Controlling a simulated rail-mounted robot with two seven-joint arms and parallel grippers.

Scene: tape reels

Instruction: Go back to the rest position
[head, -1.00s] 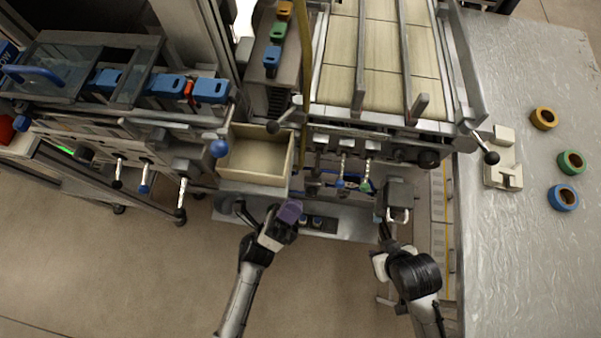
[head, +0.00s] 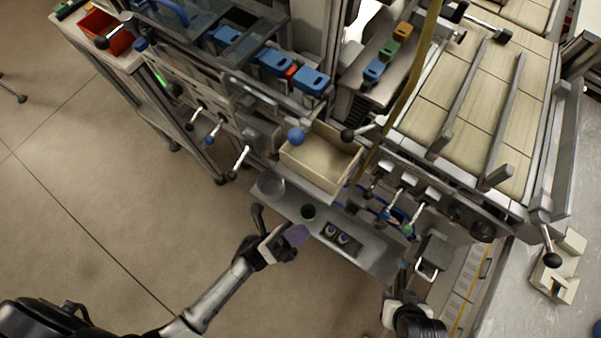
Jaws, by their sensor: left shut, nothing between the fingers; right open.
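My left gripper (head: 291,240) is at the lower middle of the head view, its arm reaching in from the lower left. It is shut with nothing in it and hangs over the front of the grey shelf, below the wooden bin. My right gripper (head: 398,288) is at the lower right, near the right end of the shelf and a grey box with a white handle. It is open; its fingertips are small and partly hidden by its own arm.
A grey shelf (head: 375,259) with cups runs below an open wooden bin (head: 322,158). Levers with knobs (head: 297,135) stick out from the machine. A metal table with a pale tape holder (head: 555,276) stands at right. Open floor (head: 90,230) lies at left.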

